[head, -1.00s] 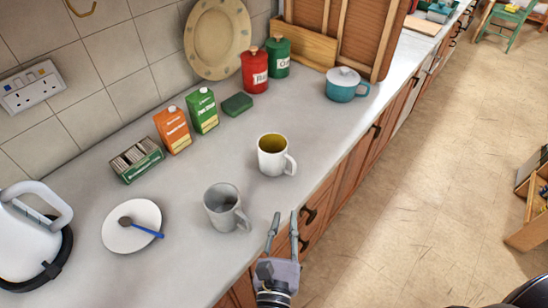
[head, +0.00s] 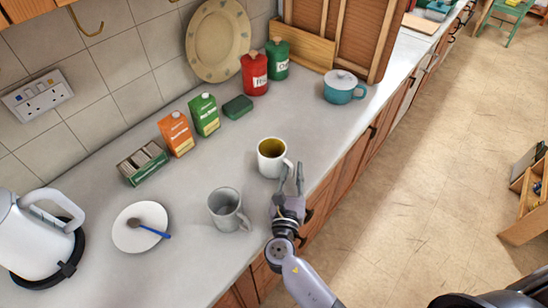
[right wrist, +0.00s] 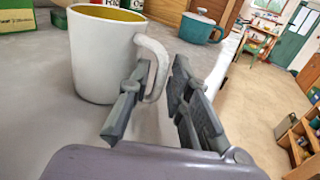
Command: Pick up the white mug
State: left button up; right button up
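The white mug (head: 271,158), with a yellow-olive inside, stands upright on the grey counter, its handle pointing towards the counter's front edge. My right gripper (head: 292,174) is at the handle side of the mug. In the right wrist view the mug (right wrist: 100,55) is close at the left, and its handle (right wrist: 158,65) lies between the two fingertips of my right gripper (right wrist: 160,75). The fingers are apart, with a gap beside the handle; whether the left finger touches it I cannot tell. My left gripper is not in view.
A grey mug (head: 224,209) stands close by on the left of my right gripper. A plate with a spoon (head: 136,238), a kettle (head: 38,240), cartons (head: 176,134) and a teal lidded pot (head: 342,88) are farther off. The counter (head: 310,130) behind the white mug is clear.

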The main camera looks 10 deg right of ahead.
jog(key=shift+w+d, duration=0.1)
jog(key=shift+w, duration=0.25)
jog(key=shift+s, duration=0.1)
jog(key=shift+c, duration=0.4)
grip_shut()
